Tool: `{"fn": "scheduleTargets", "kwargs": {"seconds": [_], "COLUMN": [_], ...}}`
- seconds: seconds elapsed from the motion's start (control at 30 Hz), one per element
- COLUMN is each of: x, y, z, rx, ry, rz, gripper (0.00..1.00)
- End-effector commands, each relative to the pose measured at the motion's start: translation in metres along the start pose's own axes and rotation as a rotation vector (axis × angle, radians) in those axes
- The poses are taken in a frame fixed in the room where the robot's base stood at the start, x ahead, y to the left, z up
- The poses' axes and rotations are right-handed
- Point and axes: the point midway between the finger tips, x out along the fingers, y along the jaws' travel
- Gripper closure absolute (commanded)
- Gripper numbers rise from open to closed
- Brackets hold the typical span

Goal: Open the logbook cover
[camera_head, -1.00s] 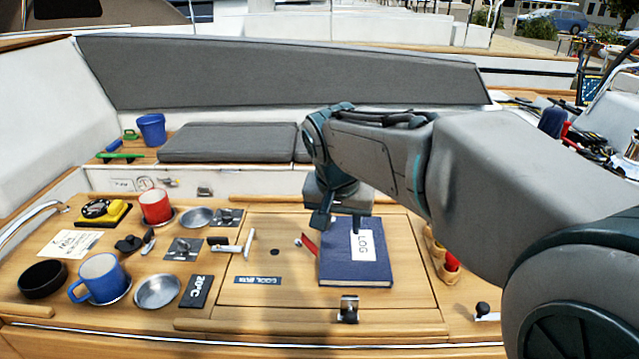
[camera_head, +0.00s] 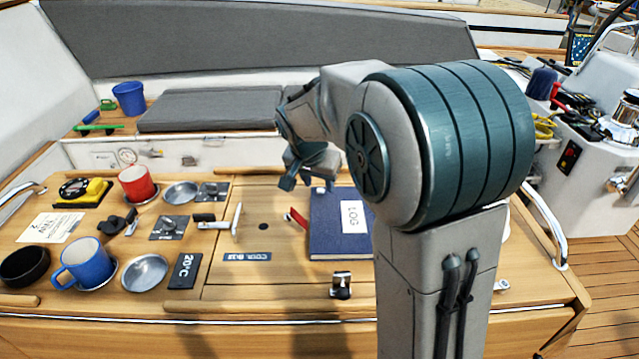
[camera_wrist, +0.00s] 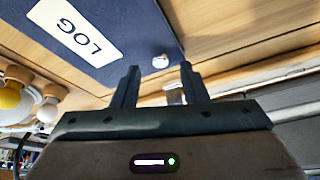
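The dark blue logbook (camera_head: 325,238) lies shut on the wooden table, with a white LOG label (camera_head: 355,217) on its cover. My arm hides its right side in the head view. A red strip (camera_head: 297,217) sticks out at its left edge. In the wrist view the cover (camera_wrist: 125,62) shows at the top left, with a small whitish knob (camera_wrist: 160,61) near its edge. My gripper (camera_wrist: 160,68) has its fingers apart and empty, with the knob appearing between the fingertips. I cannot tell whether they touch it. In the head view the gripper (camera_head: 304,181) is at the book's far edge.
A metal latch (camera_head: 341,285) sits in front of the book. To the left are a lever handle (camera_head: 236,218), a blue mug (camera_head: 84,262), a red mug (camera_head: 137,184) and metal dishes (camera_head: 145,272). A grey seat cushion (camera_head: 210,110) lies behind. Bulb-like items (camera_wrist: 18,90) show left in the wrist view.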

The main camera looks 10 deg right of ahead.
Motion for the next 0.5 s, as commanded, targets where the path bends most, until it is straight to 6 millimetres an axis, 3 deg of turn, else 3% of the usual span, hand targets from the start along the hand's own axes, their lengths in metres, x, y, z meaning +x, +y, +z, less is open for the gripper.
{"fn": "scheduleTargets", "kwargs": {"seconds": [0.2, 0.5], "x": [0.019, 0.021], "y": [0.000, -0.001], "z": [0.000, 0.000], "rx": [-0.001, -0.002], "ry": [0.000, 0.001], "rz": [0.000, -0.001], "gripper": [0.60, 0.60]}}
